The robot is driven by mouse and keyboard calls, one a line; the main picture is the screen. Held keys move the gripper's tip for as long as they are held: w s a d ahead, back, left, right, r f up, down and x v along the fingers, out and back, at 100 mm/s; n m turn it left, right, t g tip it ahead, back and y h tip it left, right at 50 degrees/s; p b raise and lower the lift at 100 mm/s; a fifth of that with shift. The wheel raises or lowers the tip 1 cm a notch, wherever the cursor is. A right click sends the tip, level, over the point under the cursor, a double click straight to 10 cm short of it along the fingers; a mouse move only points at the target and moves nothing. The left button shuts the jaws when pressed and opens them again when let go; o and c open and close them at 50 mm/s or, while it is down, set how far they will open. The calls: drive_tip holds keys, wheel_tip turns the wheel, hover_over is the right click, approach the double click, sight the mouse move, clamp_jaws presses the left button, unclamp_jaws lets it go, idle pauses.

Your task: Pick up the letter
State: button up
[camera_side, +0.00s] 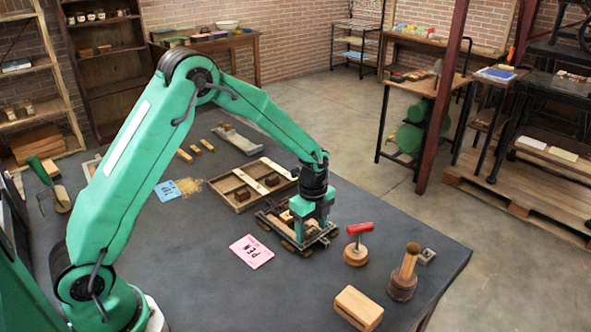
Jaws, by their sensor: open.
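My gripper (309,226) points down over a dark metal frame (323,238) near the middle of the table. Its jaws are open and hide part of the frame. Small wooden blocks (287,217) sit in the frame beside and behind the jaws; I cannot tell which one is the letter, as their faces are too small to read. I cannot tell whether a block stands between the jaws. A pink card (251,251) printed with "PEN" lies flat to the left of the frame.
A wooden tray (232,203) with small blocks lies behind left of the frame. A blue card (168,190) lies left.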

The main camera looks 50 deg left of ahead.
sight(312, 230)
drive_tip(key=c, duration=1.1)
drive_tip(key=shift+o, duration=0.2)
drive_tip(key=shift+r, duration=0.1)
drive_tip(key=shift+r, duration=0.75)
wheel_tip(312, 230, up, 2)
drive_tip(key=shift+w+r, duration=0.1)
drive_tip(key=s+d+r, duration=0.6)
drive_tip(key=d+r, duration=0.1)
drive_tip(key=d, duration=0.2)
drive_tip(key=shift+s+d, duration=0.35)
drive_tip(key=shift+r, duration=0.1)
